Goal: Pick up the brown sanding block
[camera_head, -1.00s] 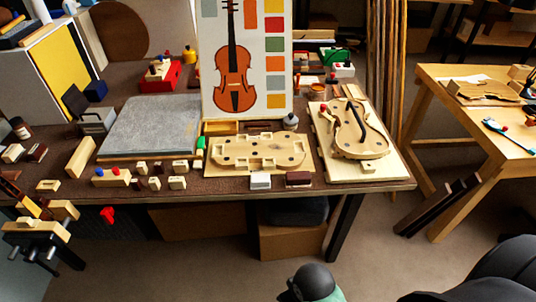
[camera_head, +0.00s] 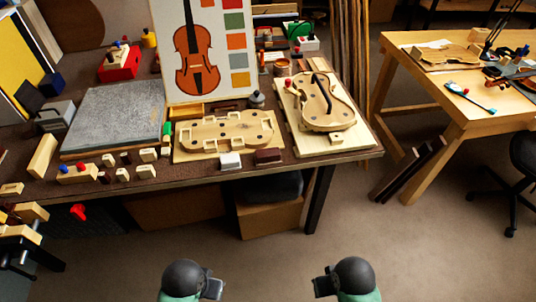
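The brown sanding block (camera_head: 268,156) lies at the front edge of the dark workbench (camera_head: 240,178), right of a white block (camera_head: 231,161). It is in front of the pale violin mould (camera_head: 222,133). My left gripper (camera_head: 213,288) and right gripper (camera_head: 322,286) are low at the bottom of the view, in front of the bench and well apart from the block. Both show only as small dark parts, and their fingers cannot be made out. Nothing is seen held in them.
Small wooden blocks and clamps (camera_head: 147,154) stand left along the bench front. A violin body on a board (camera_head: 325,103) is to the right. A grey slab (camera_head: 112,118) lies at left. A cardboard box (camera_head: 268,216) sits under the bench. The floor in front is clear.

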